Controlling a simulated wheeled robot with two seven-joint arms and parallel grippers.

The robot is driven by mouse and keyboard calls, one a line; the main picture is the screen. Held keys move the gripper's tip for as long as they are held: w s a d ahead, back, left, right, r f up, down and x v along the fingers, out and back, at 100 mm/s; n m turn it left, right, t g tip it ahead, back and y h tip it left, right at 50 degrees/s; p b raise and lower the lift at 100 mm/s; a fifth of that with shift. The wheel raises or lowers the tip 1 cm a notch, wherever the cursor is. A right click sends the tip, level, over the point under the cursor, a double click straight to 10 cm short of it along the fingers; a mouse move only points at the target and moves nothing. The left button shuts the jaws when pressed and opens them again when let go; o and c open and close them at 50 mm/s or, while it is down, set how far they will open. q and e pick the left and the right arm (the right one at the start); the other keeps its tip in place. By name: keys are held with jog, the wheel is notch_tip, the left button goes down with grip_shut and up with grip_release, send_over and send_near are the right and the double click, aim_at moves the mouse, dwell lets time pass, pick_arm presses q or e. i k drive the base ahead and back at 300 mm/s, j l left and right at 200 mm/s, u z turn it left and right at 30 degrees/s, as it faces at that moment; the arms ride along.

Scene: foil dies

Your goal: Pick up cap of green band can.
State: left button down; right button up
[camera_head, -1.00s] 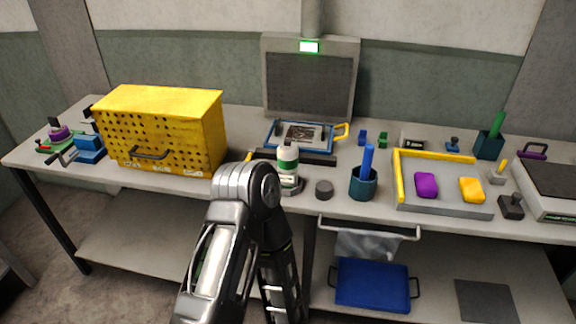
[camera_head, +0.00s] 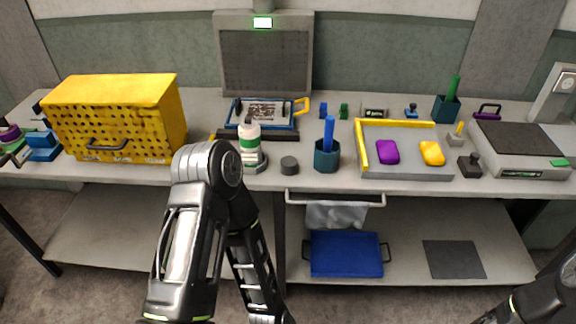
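The green band can (camera_head: 249,146) is white with a green band and stands upright near the table's front edge, on or against a grey round base.
A yellow perforated box (camera_head: 120,125) stands left of the can. A framed print (camera_head: 265,112) lies behind it. A teal cup (camera_head: 327,158) with a blue stick stands to the right, then a grey tray (camera_head: 408,172) with purple and yellow pieces. A blue bin (camera_head: 346,255) sits on the lower shelf.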

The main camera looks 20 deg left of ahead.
aim_at(288, 163)
jog(key=i+l+u, duration=0.2)
jog(key=l, duration=0.15)
jog(key=l+u, duration=0.2)
jog(key=l, duration=0.2)
jog(key=i+l+u, duration=0.2)
jog(key=l, duration=0.2)
